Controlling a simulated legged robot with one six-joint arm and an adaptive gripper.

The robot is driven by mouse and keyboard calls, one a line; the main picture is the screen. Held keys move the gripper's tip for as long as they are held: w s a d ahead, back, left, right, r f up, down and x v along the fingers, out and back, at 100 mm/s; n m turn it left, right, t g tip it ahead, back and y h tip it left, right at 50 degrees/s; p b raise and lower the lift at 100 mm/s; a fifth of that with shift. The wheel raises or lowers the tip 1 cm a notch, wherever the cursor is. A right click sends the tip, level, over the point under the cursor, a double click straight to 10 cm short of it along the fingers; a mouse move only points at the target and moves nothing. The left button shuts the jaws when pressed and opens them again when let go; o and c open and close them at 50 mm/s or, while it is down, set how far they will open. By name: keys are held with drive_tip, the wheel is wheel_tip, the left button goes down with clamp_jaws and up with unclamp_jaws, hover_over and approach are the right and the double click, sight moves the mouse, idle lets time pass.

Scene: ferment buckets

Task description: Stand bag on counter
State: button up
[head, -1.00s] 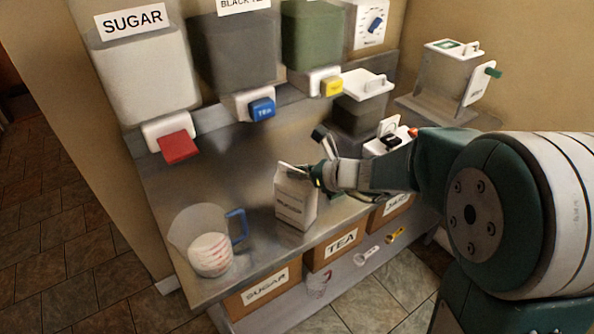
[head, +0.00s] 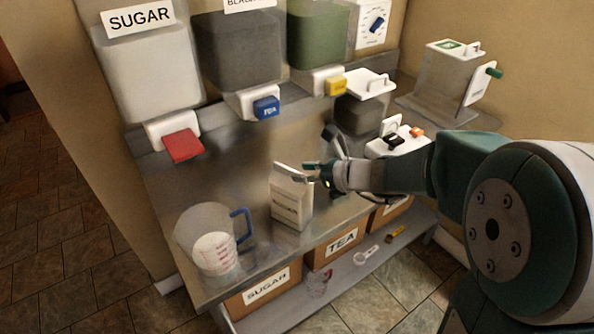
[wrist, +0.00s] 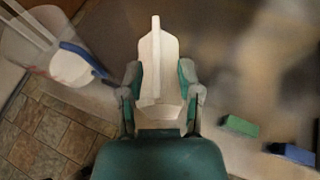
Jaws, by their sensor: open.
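The white paper bag (head: 291,205) with a dark printed label stands upright on the metal counter (head: 215,165), right of the clear measuring jug, near the front edge. My gripper (head: 318,150) is open beside the bag's upper right side, one finger near the bag's top and the other raised behind. In the wrist view the bag (wrist: 157,55) shows between and beyond the open fingers of my gripper (wrist: 159,78). Whether a finger touches the bag cannot be told.
The clear jug (head: 185,232) with a blue handle holds a white cup with red marks. Dispensers with a red (head: 183,146), a blue (head: 266,108) and a yellow tap hang behind. Labelled boxes (head: 342,242) sit below the counter. Counter behind the bag is clear.

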drive_tip(key=v, duration=1)
drive_tip(key=s+a+n+g+h, duration=0.2)
drive_tip(key=s+n+g+h, duration=0.15)
drive_tip(key=s+n, duration=0.8)
drive_tip(key=s+d+n+t+h, duration=0.2)
drive_tip(key=s+d+n+h, duration=0.5)
drive_tip(key=n, duration=0.6)
drive_tip(key=shift+d+r+h, duration=0.35)
drive_tip(key=shift+d+r, duration=0.05)
drive_tip(key=shift+d, duration=0.1)
